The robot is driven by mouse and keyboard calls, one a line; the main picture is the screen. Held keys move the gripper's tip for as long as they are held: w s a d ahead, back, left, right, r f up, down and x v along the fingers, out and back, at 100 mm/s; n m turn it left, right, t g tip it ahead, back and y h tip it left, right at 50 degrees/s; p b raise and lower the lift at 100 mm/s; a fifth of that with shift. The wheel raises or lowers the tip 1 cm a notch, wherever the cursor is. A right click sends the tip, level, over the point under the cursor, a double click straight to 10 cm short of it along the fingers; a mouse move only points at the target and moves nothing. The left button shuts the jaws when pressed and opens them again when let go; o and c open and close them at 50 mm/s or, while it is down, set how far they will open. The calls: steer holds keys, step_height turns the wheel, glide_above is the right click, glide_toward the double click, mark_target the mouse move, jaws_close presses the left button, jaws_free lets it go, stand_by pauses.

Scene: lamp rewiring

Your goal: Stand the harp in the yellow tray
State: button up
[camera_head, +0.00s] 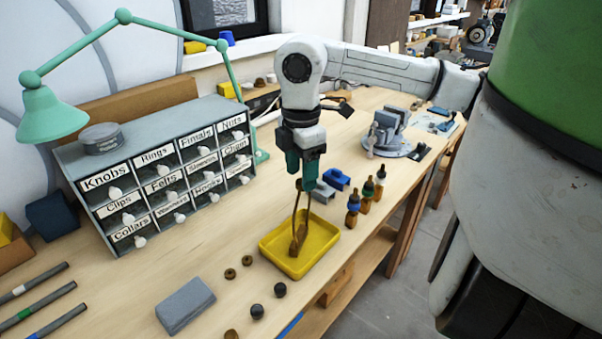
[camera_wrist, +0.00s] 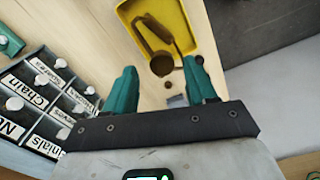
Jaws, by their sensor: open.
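The brown harp (camera_head: 296,226), a tall narrow loop with a wider foot, stands roughly upright in the yellow tray (camera_head: 269,246). Its foot rests inside the tray's walls, near the middle. In the wrist view the harp (camera_wrist: 178,30) shows inside the yellow tray (camera_wrist: 188,12), with a round brown end toward my fingers. My gripper (camera_head: 301,183) points down just above the harp's top. In the wrist view its two teal fingers (camera_wrist: 162,84) are apart, with nothing held between them. In the head view a finger partly overlaps the harp's top, so the exact gap there is unclear.
A grey labelled drawer cabinet (camera_head: 160,172) stands left of the tray. A grey block (camera_head: 185,306) and loose small rings lie in front. A vise (camera_head: 388,131) sits further back.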

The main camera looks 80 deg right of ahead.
step_height(320, 180, up, 11)
steer(key=b, duration=0.2)
stand_by(0.6)
